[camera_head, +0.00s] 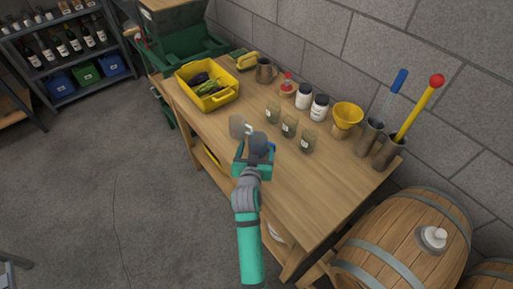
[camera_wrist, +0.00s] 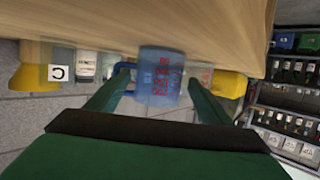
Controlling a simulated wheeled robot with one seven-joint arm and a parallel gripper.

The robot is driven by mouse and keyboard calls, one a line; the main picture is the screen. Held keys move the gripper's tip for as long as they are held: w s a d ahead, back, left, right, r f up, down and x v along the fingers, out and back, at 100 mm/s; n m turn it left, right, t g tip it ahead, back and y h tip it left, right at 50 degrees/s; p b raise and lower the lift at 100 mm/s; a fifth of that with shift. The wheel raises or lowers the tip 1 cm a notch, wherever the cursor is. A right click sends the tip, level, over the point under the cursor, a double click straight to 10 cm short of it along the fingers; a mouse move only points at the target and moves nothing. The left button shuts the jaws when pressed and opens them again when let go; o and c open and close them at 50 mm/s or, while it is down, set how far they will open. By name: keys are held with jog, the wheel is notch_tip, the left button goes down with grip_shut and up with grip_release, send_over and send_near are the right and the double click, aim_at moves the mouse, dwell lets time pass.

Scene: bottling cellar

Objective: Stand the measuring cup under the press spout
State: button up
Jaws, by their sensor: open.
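In the wrist view the measuring cup (camera_wrist: 160,68) is a bluish see-through cup with red markings and a blue handle on its left. My gripper (camera_wrist: 159,84) is open, with one green finger on each side of the cup. I cannot tell whether either finger touches it. In the head view my gripper (camera_head: 256,143) is over the near left edge of the bench and hides most of the cup. A bit of blue handle (camera_head: 272,147) shows at its right. A green machine (camera_head: 185,42), perhaps the press, stands at the back left; I cannot make out a spout.
On the wooden bench (camera_head: 305,190) stand a greyish cup (camera_head: 237,126), labelled jars (camera_head: 290,126), a yellow crate (camera_head: 210,97), white bottles (camera_head: 319,107), a yellow funnel (camera_head: 347,116) and tool holders (camera_head: 388,151). The bench's near right end is clear.

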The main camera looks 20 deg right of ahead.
jog(key=v, duration=1)
jog(key=shift+s+a+f, duration=0.1)
jog(key=shift+a+f, duration=0.05)
jog(key=shift+a, duration=0.05)
jog(key=shift+s+d, duration=0.2)
jog(key=shift+d, duration=0.05)
jog(key=c, duration=0.5)
jog(key=shift+m+g, duration=0.3)
jog(key=shift+g, duration=0.4)
jog(key=d, duration=0.1)
jog(key=d+r, duration=0.1)
jog(key=d, duration=0.1)
jog(key=s+d, duration=0.1)
jog(key=d, duration=0.1)
jog(key=shift+r, duration=0.25)
jog(key=c, duration=1)
jog(key=shift+o, duration=0.2)
jog(key=x, duration=1)
jog(key=shift+d+f, duration=0.2)
jog(key=shift+d, duration=0.25)
jog(key=shift+a, duration=0.1)
